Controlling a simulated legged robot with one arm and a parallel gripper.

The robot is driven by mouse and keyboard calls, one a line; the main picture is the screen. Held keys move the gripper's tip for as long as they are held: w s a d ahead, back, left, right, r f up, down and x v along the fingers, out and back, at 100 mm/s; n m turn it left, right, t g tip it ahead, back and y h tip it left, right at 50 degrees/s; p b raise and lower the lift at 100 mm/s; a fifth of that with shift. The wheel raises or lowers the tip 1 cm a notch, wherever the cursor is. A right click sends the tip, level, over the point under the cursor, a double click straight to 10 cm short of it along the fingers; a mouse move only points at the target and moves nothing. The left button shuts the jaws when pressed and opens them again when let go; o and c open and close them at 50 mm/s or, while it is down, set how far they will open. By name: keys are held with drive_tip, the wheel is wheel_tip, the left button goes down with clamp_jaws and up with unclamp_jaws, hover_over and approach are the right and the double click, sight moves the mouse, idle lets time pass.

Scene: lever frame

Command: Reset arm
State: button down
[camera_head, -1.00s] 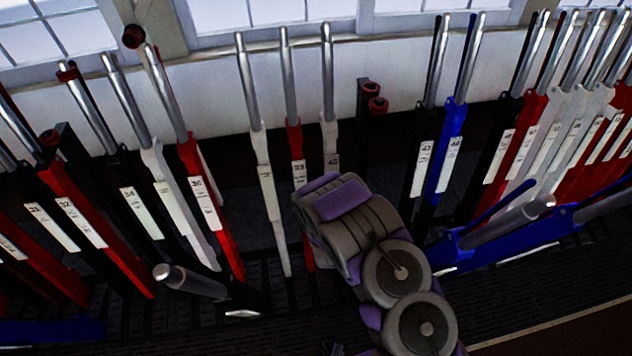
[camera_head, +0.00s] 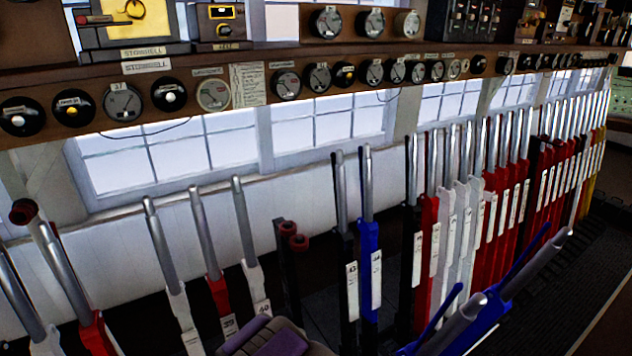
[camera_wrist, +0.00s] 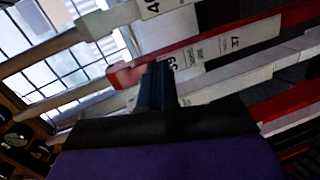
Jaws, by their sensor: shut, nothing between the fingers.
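My gripper (camera_wrist: 158,88) shows in the wrist view as dark fingers pressed together, shut and empty. Its tips lie in front of or beside a red lever (camera_wrist: 215,50) with white number labels; I cannot tell whether they touch. A white lever (camera_wrist: 150,12) runs above it in that view. In the head view, part of my grey and purple arm (camera_head: 275,340) shows at the bottom edge, below white levers (camera_head: 245,240) and a red-based lever (camera_head: 207,240). The gripper itself is out of the head view.
A long row of upright levers in red, white, black and blue (camera_head: 369,240) stretches to the right. Two blue levers (camera_head: 520,275) lean forward at lower right. A wooden shelf (camera_head: 330,110) with dials runs above. Dark floor (camera_head: 570,300) shows at right.

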drive_tip(key=s+d+r+m+g+h, duration=0.1)
drive_tip(key=d+r+m+g+h, duration=0.35)
drive_tip(key=d+r+m, duration=0.85)
drive_tip(key=s+d+r+m+g+h, duration=0.1)
drive_tip(key=s+d+r+m+g, duration=0.15)
drive_tip(key=s+d+r, duration=0.5)
drive_tip(key=s+d+r+m+g+h, duration=0.1)
drive_tip(key=s+d+r+m+g, duration=0.15)
drive_tip(key=s+d+r, duration=0.5)
drive_tip(key=s+d+r+m+g, duration=0.1)
drive_tip(key=s+d+m+g, duration=0.1)
drive_tip(key=s, duration=1)
drive_tip(key=s+d+r+m+g, duration=0.2)
drive_tip(key=s+d, duration=0.1)
drive_tip(key=s, duration=0.9)
drive_tip(key=shift+d+r+g, duration=0.3)
drive_tip(key=shift+g, duration=0.05)
